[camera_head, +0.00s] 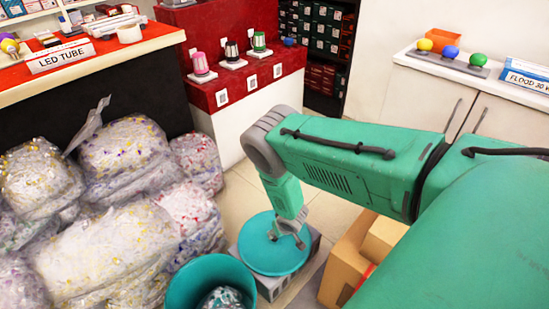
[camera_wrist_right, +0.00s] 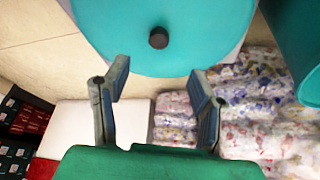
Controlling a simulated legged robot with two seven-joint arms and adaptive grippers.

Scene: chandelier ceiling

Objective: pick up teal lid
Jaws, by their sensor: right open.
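The teal lid (camera_head: 262,256) is a round flat disc with a small dark knob, lying on a grey block (camera_head: 272,288) on the floor. In the right wrist view the lid (camera_wrist_right: 190,50) fills the upper middle, and its dark knob (camera_wrist_right: 158,38) lies ahead of the fingers. My right gripper (camera_head: 287,240) reaches down over the lid and partly covers it in the head view. In the wrist view my right gripper (camera_wrist_right: 158,80) has its fingers apart with nothing between them. I cannot tell the gap to the knob. My left gripper is not in view.
A teal bin (camera_head: 180,285) with a filled bag inside stands close to the lid. Clear bags (camera_head: 110,240) are heaped at the left. Cardboard boxes (camera_head: 350,262) stand to the right, partly behind my arm. A red and white counter (camera_head: 250,85) stands behind.

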